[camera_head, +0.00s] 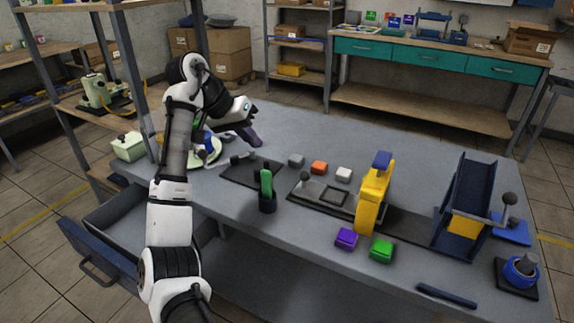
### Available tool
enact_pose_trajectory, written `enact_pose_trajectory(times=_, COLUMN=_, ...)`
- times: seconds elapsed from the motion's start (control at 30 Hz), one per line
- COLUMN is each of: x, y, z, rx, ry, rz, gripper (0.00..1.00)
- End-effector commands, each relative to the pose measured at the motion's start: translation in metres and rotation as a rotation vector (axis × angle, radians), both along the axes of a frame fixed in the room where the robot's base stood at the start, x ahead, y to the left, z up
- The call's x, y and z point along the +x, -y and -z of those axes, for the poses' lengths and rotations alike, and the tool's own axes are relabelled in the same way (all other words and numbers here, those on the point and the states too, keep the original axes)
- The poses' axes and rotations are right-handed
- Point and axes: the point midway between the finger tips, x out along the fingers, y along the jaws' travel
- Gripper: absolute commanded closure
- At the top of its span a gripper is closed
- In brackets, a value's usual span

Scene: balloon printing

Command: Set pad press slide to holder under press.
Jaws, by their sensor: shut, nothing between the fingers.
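The pad press (375,200) is an upright yellow body with a blue top, standing over a dark slide base on the grey bench. The slide's holder plate (327,194) lies to the left of the yellow press, not below it. A dark ball knob (305,177) stands at the left end of this slide. My gripper (254,140) is shut and empty, raised over the back left of the bench, to the left of and behind the slide, apart from it. The fingertips are small and dark in this view.
Purple (346,238) and green (382,250) blocks lie in front. A blue frame (465,205) with a lever stands right.

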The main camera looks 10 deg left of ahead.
Motion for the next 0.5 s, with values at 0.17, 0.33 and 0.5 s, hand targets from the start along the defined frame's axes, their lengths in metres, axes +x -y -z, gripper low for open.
enact_pose_trajectory(times=0.17, x=0.005, y=0.007, z=0.012, rx=-0.002, ry=0.0, rz=0.002, gripper=1.0)
enact_pose_trajectory(times=0.33, x=0.015, y=0.022, z=0.039, rx=-0.005, ry=-0.001, rz=0.004, gripper=1.0)
enact_pose_trajectory(times=0.5, x=0.027, y=0.039, z=0.069, rx=-0.004, ry=0.001, rz=0.004, gripper=1.0)
